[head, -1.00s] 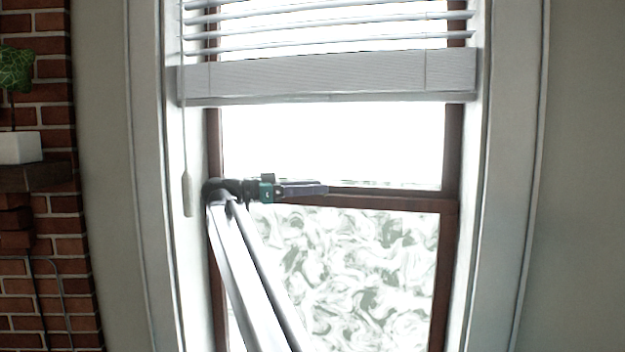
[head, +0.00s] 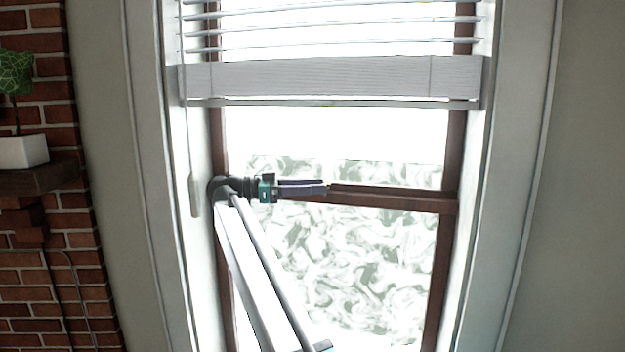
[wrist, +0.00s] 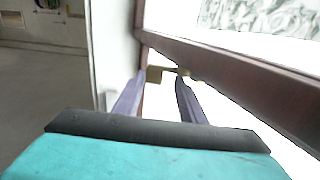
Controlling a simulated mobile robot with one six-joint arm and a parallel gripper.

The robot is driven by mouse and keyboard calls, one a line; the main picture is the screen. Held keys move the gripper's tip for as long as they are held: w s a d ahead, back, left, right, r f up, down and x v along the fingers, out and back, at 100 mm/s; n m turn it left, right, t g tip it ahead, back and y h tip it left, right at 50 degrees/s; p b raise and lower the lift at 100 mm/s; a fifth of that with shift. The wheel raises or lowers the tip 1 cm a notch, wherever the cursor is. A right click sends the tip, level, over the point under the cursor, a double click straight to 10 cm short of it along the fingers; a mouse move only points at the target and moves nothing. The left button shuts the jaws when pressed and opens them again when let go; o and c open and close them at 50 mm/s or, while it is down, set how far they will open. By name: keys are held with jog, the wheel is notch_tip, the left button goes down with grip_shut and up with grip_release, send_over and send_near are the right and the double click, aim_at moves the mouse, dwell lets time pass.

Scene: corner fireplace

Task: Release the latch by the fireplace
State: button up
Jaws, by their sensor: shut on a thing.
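The window latch is a small brass-coloured piece (wrist: 155,75) on the brown window rail, seen between my fingertips in the wrist view. A thin lever reaches from it toward the right finger. My gripper (head: 326,188) lies level along the middle rail (head: 395,198) in the head view, its tips pointing right. It also shows in the wrist view (wrist: 161,76), with its two purple fingers around the latch, shut on it. The latch is too small and too covered to make out in the head view.
White blinds (head: 330,78) hang over the upper window, with a pull cord handle (head: 194,195) at the left. A brick fireplace wall (head: 50,265) with a dark shelf (head: 38,179) and a potted plant (head: 22,150) stands further left. The right wall is bare.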

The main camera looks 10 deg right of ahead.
jog(key=shift+f, duration=0.15)
dwell(0.4)
jog(key=o, duration=1.1)
jog(key=shift+c, duration=0.2)
jog(key=c, duration=0.7)
jog(key=shift+d, duration=0.1)
jog(key=shift+c, duration=0.2)
